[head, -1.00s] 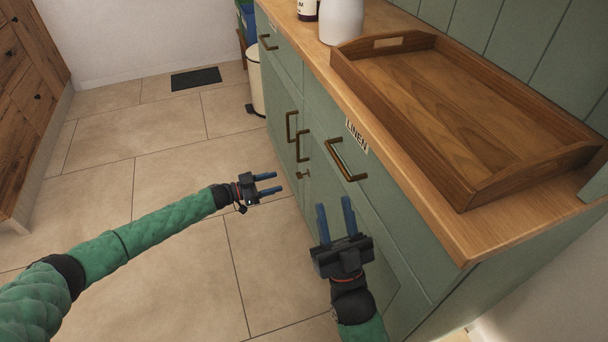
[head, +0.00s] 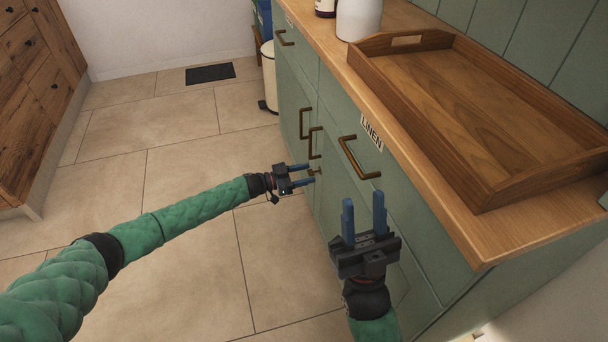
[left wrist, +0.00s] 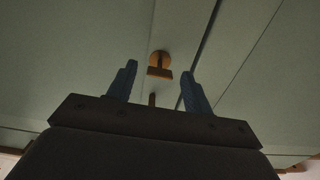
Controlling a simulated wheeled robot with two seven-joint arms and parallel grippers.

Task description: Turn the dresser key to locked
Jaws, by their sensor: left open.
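The dresser (head: 400,225) is green with a wooden top. Its small brass key (head: 317,171) sits in the door front below the bar handles, partly hidden by my left gripper. In the left wrist view the key (left wrist: 160,72) shows a round plate with a flat grip lying roughly crosswise. My left gripper (head: 311,173) is open, with its fingertips close to the key. In the left wrist view its two fingers (left wrist: 157,78) stand either side of the key, and I see no contact. My right gripper (head: 363,196) is open and empty in front of the drawer front.
A wooden tray (head: 475,120) and a white vessel (head: 358,20) stand on the top. Brass handles (head: 355,160) stick out of the drawers and doors. A cream bin (head: 269,75) stands beyond the dresser.

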